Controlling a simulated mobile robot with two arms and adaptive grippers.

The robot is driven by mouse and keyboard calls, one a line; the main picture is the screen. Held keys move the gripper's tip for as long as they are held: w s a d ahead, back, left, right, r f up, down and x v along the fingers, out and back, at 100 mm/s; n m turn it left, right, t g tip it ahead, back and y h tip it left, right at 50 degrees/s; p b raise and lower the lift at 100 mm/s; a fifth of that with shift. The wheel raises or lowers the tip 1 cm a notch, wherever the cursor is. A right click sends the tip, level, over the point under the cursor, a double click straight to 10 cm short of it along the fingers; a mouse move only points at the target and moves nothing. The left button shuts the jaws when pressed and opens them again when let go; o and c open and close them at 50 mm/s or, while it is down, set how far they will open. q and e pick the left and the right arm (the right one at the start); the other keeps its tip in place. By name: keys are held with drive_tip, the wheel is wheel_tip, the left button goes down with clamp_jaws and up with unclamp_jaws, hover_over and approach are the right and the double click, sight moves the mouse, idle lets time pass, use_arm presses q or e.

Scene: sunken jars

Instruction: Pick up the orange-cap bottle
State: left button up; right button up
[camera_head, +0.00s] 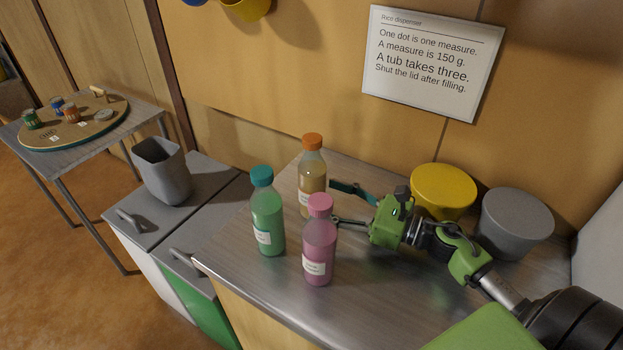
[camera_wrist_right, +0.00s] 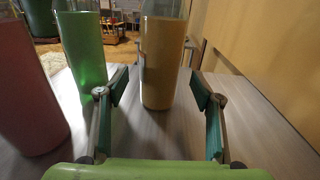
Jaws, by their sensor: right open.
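The orange-cap bottle (camera_head: 312,178) stands upright on the counter, behind a teal-cap bottle (camera_head: 268,215) and a pink-cap bottle (camera_head: 319,245). My right gripper (camera_head: 343,203) is open, low over the counter, just to the right of the orange-cap bottle. In the right wrist view the orange-cap bottle (camera_wrist_right: 162,60) stands ahead, between and just beyond the open fingertips (camera_wrist_right: 158,88). The teal-cap bottle (camera_wrist_right: 84,50) is near the left finger, and the pink-cap bottle (camera_wrist_right: 28,85) is further left. My left gripper is not in view.
A yellow tub (camera_head: 443,188) and a grey tub (camera_head: 514,222) stand behind my right arm, near the wall. A grey bin (camera_head: 163,172) stands on the lower cabinet to the left. The front counter edge is clear.

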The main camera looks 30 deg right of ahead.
sight(312, 137)
drive_tip(key=p+x, duration=0.1)
drive_tip(key=x, duration=0.2)
drive_tip(key=shift+w+a, duration=0.1)
drive_tip(key=shift+w, duration=0.2)
drive_tip(key=shift+w+a, duration=0.2)
drive_tip(key=shift+w, duration=0.05)
drive_tip(key=shift+w+a, duration=0.1)
drive_tip(key=shift+w, duration=0.05)
drive_tip(key=c, duration=1.5)
clamp_jaws()
use_arm(q)
drive_tip(key=shift+w+a+r, duration=0.1)
drive_tip(key=shift+w+r, duration=0.5)
drive_tip(key=shift+r, duration=0.1)
use_arm(e)
drive_tip(key=shift+r, duration=0.1)
